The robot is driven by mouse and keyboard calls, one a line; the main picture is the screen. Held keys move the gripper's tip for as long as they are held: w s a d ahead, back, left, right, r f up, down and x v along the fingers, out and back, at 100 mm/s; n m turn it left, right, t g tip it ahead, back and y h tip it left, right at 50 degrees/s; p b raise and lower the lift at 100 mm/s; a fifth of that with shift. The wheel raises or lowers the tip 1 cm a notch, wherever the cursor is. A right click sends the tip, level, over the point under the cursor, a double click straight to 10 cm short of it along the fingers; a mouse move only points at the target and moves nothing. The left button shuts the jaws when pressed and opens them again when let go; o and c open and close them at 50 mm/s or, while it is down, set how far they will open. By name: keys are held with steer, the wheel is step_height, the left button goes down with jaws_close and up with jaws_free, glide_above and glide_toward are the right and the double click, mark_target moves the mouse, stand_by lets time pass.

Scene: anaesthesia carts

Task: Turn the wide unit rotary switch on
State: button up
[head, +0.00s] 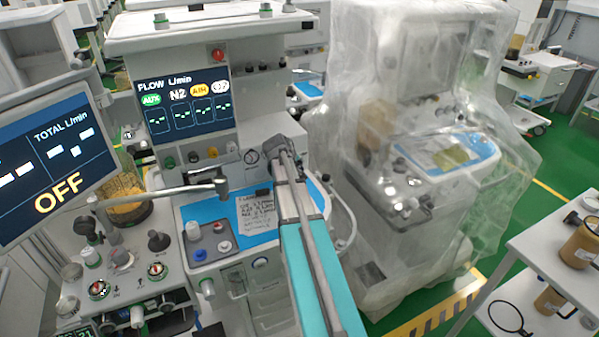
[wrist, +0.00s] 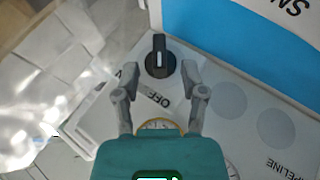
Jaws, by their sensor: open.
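The rotary switch (wrist: 160,58) is a black round knob with a raised grip bar and a white line, on a white panel in the wrist view. An OFF label (wrist: 148,95) reads upside down below it, and another label beside the left finger is partly hidden. My gripper (wrist: 160,76) is open, one finger on each side of the knob's lower part, with nothing held. I cannot tell whether the fingers touch it. In the head view my gripper (head: 277,150) is at the right of the centre machine's (head: 185,135) front panel and hides the switch.
A screen (head: 48,160) at left reads OFF. A plastic-covered machine (head: 420,130) stands close on the right. A white cart (head: 545,270) with brown canisters is at lower right. Green floor shows between them.

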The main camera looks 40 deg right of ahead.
mark_target(298, 165)
steer(key=shift+b+x, duration=1.1)
steer(key=shift+x, duration=0.7)
jaws_close()
